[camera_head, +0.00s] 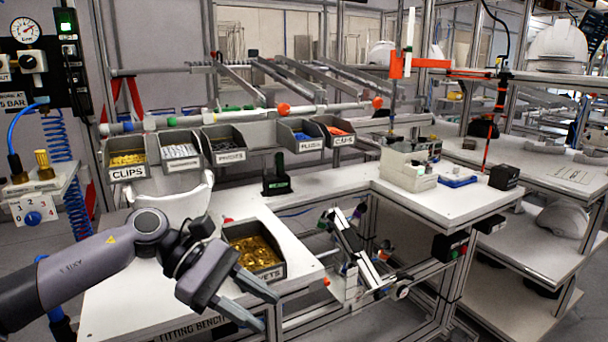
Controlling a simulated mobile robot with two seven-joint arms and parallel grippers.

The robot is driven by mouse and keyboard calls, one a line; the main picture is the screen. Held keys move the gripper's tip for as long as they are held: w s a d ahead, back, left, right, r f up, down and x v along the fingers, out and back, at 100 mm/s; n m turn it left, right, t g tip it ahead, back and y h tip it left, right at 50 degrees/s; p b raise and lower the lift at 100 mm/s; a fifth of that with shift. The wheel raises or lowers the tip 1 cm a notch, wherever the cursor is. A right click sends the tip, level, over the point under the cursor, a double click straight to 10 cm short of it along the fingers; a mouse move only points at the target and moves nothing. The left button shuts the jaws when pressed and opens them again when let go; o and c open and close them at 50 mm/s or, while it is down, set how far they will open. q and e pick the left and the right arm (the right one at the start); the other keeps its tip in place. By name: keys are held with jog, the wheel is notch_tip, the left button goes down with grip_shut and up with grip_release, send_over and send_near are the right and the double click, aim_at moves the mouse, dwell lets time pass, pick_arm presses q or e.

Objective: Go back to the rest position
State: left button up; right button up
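My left arm (80,268) comes in from the left over the fitting bench (130,300). My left gripper (270,311) is open and empty, its two fingers apart and pointing to the lower right. It hangs in front of the grey bin of gold rivets (256,250), whose label it partly covers. I cannot tell whether it touches the bin. My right gripper is not in view. A white helmet shell (558,46) sits on the upper shelf at the right, and another pale shell (563,219) lies on a lower shelf.
Labelled bins, including clips (127,162) and plugs (302,137), line the rack behind. A black device (276,178) stands at the bench's back. A metal fixture (352,250) stands right of the bench. The bench's left front is clear.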

pick_arm(q)
jog(key=s+d+f+n+t+h, duration=0.25)
jog(key=d+n+t+h, duration=0.5)
jog(key=n, duration=0.85)
jog(key=s+a+f+n+t+y, duration=0.1)
jog(key=a+f+n+t+y, duration=0.5)
jog(key=n, duration=0.9)
jog(key=a+f+n+t+y, duration=0.4)
jog(key=f+n+t, duration=0.3)
jog(key=n, duration=0.8)
jog(key=s+a+f+n+g+y, duration=0.3)
jog(key=s+a+f+n, duration=0.2)
jog(key=s+f+n, duration=0.1)
jog(key=s+a+f+n+g+y, duration=0.4)
jog(key=s+f, duration=0.4)
jog(key=f, duration=0.2)
jog(key=shift+s+a+f+n, duration=0.15)
jog(key=shift+s+a+n, duration=0.35)
jog(key=shift+n, duration=0.7)
jog(key=shift+w+a, duration=0.1)
jog(key=shift+w, duration=0.05)
